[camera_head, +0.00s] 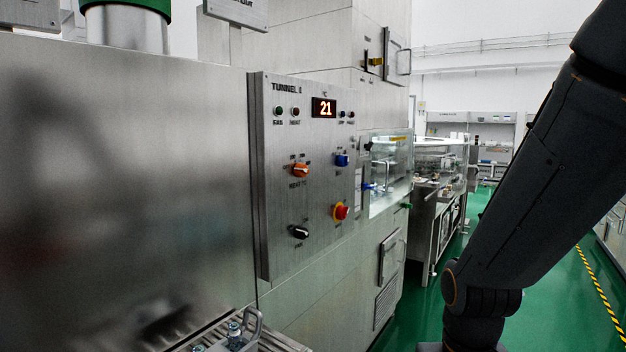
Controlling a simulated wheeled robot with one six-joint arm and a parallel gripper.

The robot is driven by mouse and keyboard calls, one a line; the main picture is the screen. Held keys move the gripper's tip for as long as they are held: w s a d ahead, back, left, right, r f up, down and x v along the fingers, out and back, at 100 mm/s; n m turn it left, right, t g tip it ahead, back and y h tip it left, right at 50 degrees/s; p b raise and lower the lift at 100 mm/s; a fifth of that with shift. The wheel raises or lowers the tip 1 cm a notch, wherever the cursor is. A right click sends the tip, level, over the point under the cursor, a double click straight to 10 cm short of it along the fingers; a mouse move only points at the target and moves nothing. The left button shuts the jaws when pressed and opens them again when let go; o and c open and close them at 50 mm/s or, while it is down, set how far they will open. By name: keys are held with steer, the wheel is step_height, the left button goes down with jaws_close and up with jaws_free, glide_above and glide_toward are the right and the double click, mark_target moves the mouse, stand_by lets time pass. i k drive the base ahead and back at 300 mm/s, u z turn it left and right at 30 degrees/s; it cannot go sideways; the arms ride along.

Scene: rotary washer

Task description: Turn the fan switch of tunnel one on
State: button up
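The TUNNEL 1 control panel (275,215) is a steel box on the machine's wall, in the middle of the head view. A black rotary knob (299,232) sits low on its left side; it has a pale pointer mark. The small label under it is too blurred to read surely, so I cannot confirm that it is the fan switch. My arm shows at the right, away from the panel; my gripper is out of view.
A red display (323,107) on the panel reads 21, with small lamps beside it. A conveyor with a metal handle (252,325) lies at the bottom. A glass-sided station (433,165) stands beyond the panel. Green floor (540,300) is open at the right.

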mark_target(301, 233)
steer(key=u, duration=0.05)
steer(key=k, duration=0.5)
steer(key=z, duration=0.15)
steer(key=i, duration=1)
steer(key=u, duration=0.8)
